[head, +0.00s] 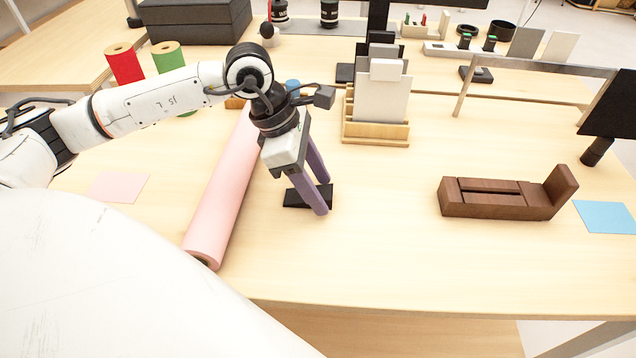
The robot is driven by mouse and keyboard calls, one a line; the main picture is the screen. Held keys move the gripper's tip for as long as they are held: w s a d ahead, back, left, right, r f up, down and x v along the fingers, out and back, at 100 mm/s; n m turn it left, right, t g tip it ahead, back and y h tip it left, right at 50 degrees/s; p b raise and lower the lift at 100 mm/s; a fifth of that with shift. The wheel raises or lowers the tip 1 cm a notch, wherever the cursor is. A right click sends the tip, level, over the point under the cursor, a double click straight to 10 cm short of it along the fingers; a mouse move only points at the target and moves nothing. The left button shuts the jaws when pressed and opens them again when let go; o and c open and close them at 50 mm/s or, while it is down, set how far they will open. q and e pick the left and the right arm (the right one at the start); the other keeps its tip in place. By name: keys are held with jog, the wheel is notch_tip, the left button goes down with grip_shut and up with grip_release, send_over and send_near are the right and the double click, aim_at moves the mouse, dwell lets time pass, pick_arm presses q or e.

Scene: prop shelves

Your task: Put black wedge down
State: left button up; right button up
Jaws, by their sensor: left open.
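The black wedge (293,198) lies on the light wood table (380,240), just right of the pink roll. My left gripper (323,197) has its two purple fingers apart, pointing down at the wedge. The fingers cover part of the wedge, and I cannot tell whether they touch it. My right gripper is not in the head view.
A long pink roll (222,190) lies left of the gripper. A wooden rack (375,130) with cards stands behind. A dark brown wooden block piece (505,198) and a blue sheet (604,217) lie at right. The table between wedge and brown piece is clear.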

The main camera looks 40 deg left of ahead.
aim_at(293, 196)
pick_arm(q)
jog(key=v, duration=1.2)
jog(key=shift+d+r, duration=0.1)
jog(key=shift+r, duration=0.05)
jog(key=shift+s, duration=0.1)
